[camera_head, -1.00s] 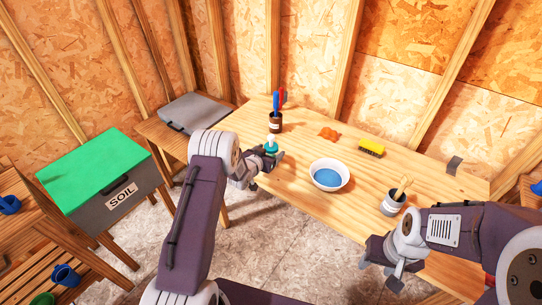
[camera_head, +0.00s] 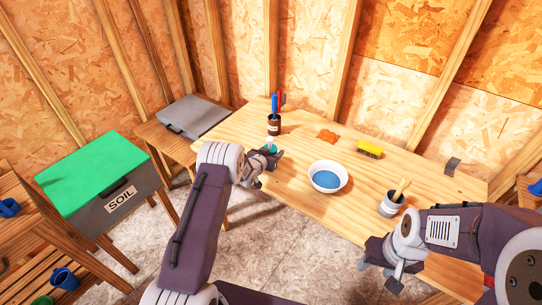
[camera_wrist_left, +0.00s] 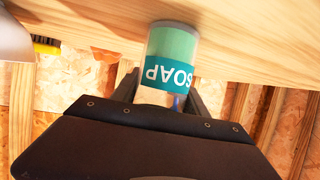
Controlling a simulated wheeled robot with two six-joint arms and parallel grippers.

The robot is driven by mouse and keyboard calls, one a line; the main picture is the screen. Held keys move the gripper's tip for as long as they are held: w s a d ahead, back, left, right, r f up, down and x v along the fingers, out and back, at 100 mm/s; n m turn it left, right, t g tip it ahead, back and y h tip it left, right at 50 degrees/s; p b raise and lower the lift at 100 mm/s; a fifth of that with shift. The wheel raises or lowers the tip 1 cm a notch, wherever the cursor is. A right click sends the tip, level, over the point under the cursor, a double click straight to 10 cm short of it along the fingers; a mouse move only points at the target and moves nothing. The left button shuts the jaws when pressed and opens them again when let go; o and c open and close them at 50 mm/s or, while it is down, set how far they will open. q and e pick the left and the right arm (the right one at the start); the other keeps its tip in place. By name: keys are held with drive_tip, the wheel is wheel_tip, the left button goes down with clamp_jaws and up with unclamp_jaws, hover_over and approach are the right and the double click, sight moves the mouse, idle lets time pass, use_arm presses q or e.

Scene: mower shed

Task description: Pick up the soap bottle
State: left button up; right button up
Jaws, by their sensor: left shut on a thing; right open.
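The soap bottle (camera_wrist_left: 172,60), green with a teal SOAP label, fills the top middle of the left wrist view, its lettering upside down there. In the head view its teal and pale body (camera_head: 271,147) shows only in part at the table's left side. My left gripper (camera_head: 266,160) is shut on the bottle, one finger on each side of it. I cannot tell whether the bottle still touches the table. My right gripper (camera_head: 393,273) is open and empty off the table's front edge, at the lower right.
On the wooden table (camera_head: 300,220) are a blue-filled white bowl (camera_head: 327,176), a dark pot of tools (camera_head: 274,124), an orange cloth (camera_head: 327,136), a yellow brush (camera_head: 370,148) and a pot (camera_head: 391,204) with brushes. A green-lidded soil box (camera_head: 130,200) stands left.

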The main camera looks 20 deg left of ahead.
use_arm(q)
drive_tip(key=shift+r, duration=0.8)
wheel_tip(320, 180, up, 3)
drive_tip(key=shift+s+d+f, duration=0.1)
drive_tip(key=shift+d+f, duration=0.05)
drive_tip(key=s+d+r+b, duration=0.1)
drive_tip(key=s+d+r, duration=0.5)
drive_tip(key=d, duration=0.3)
drive_tip(key=shift+d+r, duration=0.2)
drive_tip(key=shift+r, duration=0.1)
